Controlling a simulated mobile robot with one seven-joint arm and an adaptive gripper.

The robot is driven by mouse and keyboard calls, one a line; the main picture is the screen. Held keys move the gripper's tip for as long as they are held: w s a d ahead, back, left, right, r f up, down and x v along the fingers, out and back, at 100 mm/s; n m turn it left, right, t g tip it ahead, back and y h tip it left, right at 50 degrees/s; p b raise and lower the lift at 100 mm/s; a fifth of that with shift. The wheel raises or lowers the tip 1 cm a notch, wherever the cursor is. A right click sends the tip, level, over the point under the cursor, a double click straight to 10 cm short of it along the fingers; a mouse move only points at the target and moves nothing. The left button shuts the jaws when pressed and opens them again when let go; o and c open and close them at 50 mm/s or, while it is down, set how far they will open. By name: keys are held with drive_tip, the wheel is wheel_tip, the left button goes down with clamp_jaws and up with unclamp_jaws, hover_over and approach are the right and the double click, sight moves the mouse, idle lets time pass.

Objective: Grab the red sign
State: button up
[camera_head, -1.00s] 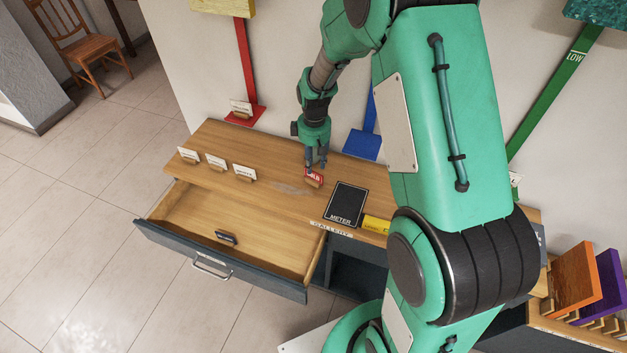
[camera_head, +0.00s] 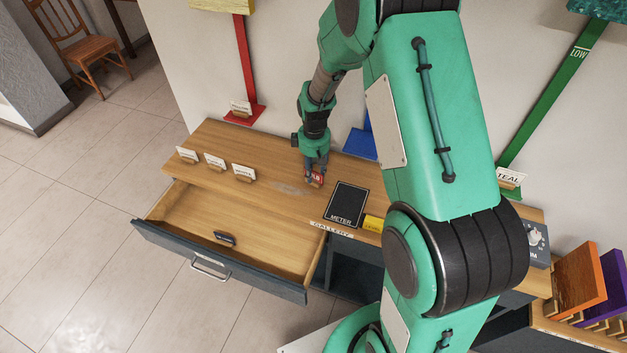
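The small red sign (camera_head: 318,178) stands on the wooden counter (camera_head: 270,210), left of the black METER plate. My gripper (camera_head: 314,180) points down at the sign, with its fingers low around or just in front of it. The fingers partly cover the sign. The view is too small to tell whether the fingers touch it or have closed on it.
A black METER plate (camera_head: 346,204) and a yellow block (camera_head: 373,223) lie right of the sign. Several white cards (camera_head: 214,161) stand on the counter's left. The drawer (camera_head: 225,262) is pulled open, with a small dark tag (camera_head: 224,238) inside. A blue stand base (camera_head: 361,144) is behind.

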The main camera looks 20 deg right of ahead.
sight(315, 172)
drive_tip(key=shift+c, duration=0.5)
clamp_jaws()
drive_tip(key=shift+r, duration=0.15)
drive_tip(key=shift+r, duration=0.55)
drive_tip(key=shift+s+r+p, duration=0.2)
drive_tip(key=shift+r+p, duration=0.2)
drive_tip(key=shift+r, duration=0.25)
drive_tip(key=shift+s+r+p, duration=0.15)
drive_tip(key=shift+r+p, duration=0.2)
drive_tip(key=shift+r, duration=0.25)
drive_tip(key=s+a+r+p, duration=0.1)
drive_tip(key=s+a+p, duration=0.1)
drive_tip(key=s, duration=1.3)
drive_tip(key=shift+a, duration=0.15)
drive_tip(key=shift+r, duration=0.1)
